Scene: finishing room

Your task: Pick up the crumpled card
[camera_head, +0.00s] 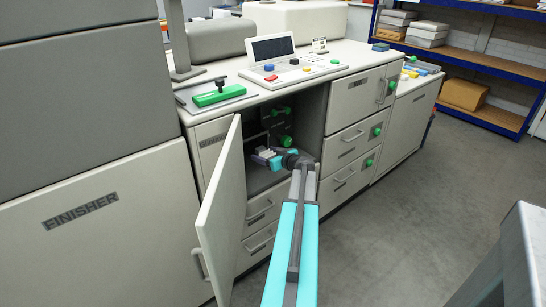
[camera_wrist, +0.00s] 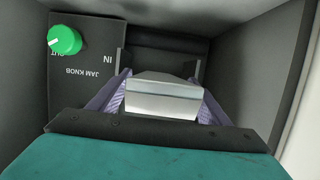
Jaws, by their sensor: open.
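The crumpled card appears to be the pale grey, folded piece (camera_wrist: 162,88) in the middle of the wrist view, inside the open cabinet bay. My gripper (camera_wrist: 162,100) is open, with one purple-padded finger on each side of the card. I cannot tell whether either pad touches it.
A green jam knob (camera_wrist: 65,40) sits on the dark panel at left in the wrist view. The bay's grey side walls are close on both sides. The open cabinet door (camera_head: 224,215) stands left of my arm. Drawers with green knobs (camera_head: 377,131) are to the right.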

